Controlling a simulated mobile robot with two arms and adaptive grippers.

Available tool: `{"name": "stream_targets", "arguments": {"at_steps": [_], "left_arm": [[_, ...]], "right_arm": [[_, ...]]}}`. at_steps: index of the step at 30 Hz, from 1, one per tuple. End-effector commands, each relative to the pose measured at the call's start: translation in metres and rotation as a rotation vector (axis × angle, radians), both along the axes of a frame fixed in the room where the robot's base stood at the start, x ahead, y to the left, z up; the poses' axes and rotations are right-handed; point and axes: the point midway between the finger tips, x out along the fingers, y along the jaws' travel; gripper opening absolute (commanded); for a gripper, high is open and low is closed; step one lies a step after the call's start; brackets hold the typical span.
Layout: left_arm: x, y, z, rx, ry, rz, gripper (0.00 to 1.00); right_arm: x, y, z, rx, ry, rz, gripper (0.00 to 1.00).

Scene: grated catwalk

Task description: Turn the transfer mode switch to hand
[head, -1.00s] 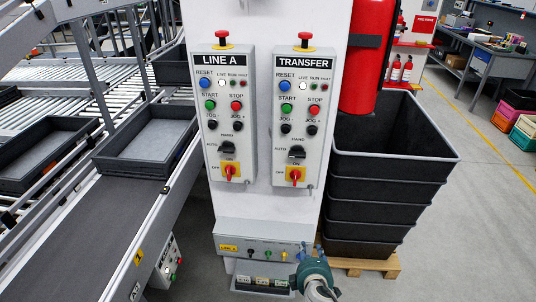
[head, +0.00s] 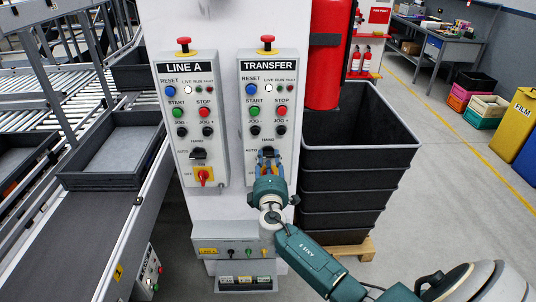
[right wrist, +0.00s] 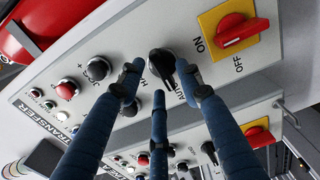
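The TRANSFER panel (head: 246,113) hangs on the white column, right of the LINE A panel. Its black mode switch (right wrist: 162,63) shows in the right wrist view, with its handle reaching toward the AUTO lettering; the HAND lettering is partly hidden by a finger. My right gripper (head: 267,160) is in front of this switch in the head view and covers most of it. In the right wrist view its blue fingers (right wrist: 159,80) are spread around the knob, one tip overlapping its edge; I cannot tell whether they touch it. My left gripper is not in view.
A red-on-yellow ON/OFF switch (right wrist: 233,30) sits close beside the mode switch. Black JOG buttons (right wrist: 98,68) lie on its other side. The LINE A panel (head: 182,140) is close to the left. Stacked black bins (head: 350,160) and a red cylinder (head: 323,60) stand to the right.

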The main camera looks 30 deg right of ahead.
Motion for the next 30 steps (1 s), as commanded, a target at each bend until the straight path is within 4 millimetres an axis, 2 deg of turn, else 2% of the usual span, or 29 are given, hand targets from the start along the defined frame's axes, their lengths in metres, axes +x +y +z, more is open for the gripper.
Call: {"name": "stream_targets", "arguments": {"at_steps": [6,14,15,20,30], "left_arm": [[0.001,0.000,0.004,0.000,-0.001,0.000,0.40],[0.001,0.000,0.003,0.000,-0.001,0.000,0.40],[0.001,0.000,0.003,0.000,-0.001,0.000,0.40],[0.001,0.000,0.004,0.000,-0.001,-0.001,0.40],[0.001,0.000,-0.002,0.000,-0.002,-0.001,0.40]], "right_arm": [[0.015,-0.009,0.000,0.000,0.001,0.001,0.35],[0.017,-0.010,-0.001,0.001,0.001,0.001,0.35],[0.017,-0.010,-0.001,0.001,0.001,0.001,0.33],[0.016,-0.010,-0.001,0.001,0.001,0.001,0.02],[0.016,-0.010,-0.003,0.018,-0.009,0.001,0.00]]}}
